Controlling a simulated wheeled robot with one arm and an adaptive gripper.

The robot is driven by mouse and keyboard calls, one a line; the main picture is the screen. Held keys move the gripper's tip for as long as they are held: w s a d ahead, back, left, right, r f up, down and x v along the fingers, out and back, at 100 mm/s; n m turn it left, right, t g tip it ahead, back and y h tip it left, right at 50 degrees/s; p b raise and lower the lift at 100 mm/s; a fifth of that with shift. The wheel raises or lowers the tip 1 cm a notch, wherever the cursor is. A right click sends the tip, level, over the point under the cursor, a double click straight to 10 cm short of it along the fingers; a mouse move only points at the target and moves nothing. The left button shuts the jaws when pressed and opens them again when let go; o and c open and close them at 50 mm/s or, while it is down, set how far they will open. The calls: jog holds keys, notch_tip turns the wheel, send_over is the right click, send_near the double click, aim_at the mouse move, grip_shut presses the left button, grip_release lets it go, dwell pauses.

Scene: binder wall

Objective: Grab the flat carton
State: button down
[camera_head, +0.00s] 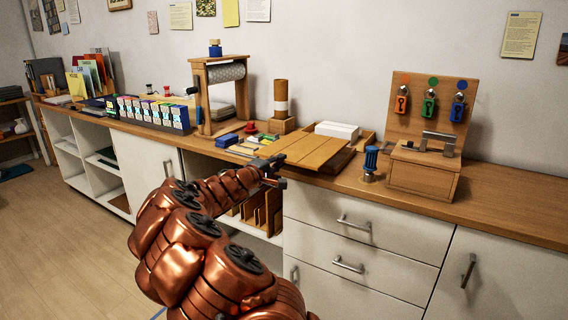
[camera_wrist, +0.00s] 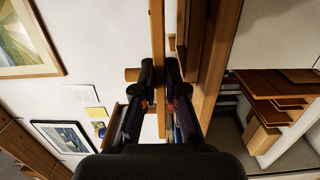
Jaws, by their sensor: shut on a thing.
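The flat carton (camera_head: 308,151) is a thin tan-brown panel with straight lines across it, near the counter's front edge in the head view. My gripper (camera_head: 270,167) is at its left end. In the wrist view the carton shows edge-on as a narrow tan strip (camera_wrist: 157,35) running between the two dark fingers of my gripper (camera_wrist: 159,75). The fingers are shut on it. A dark gap beneath its right side suggests it is just above the counter; exact contact is unclear. Its gripped end is partly hidden by the fingers.
A white box (camera_head: 337,130) lies behind the carton. A blue-handled stamp (camera_head: 370,163) and a wooden padlock stand (camera_head: 424,178) are to the right. A wooden roll stand (camera_head: 219,95) and a row of coloured boxes (camera_head: 150,113) are to the left. The counter's right end (camera_head: 515,212) is clear.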

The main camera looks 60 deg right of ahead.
jog(key=a+r, duration=0.3)
jog(key=a, duration=0.6)
jog(key=shift+w+a+r, duration=0.2)
jog(key=shift+a+r, duration=0.1)
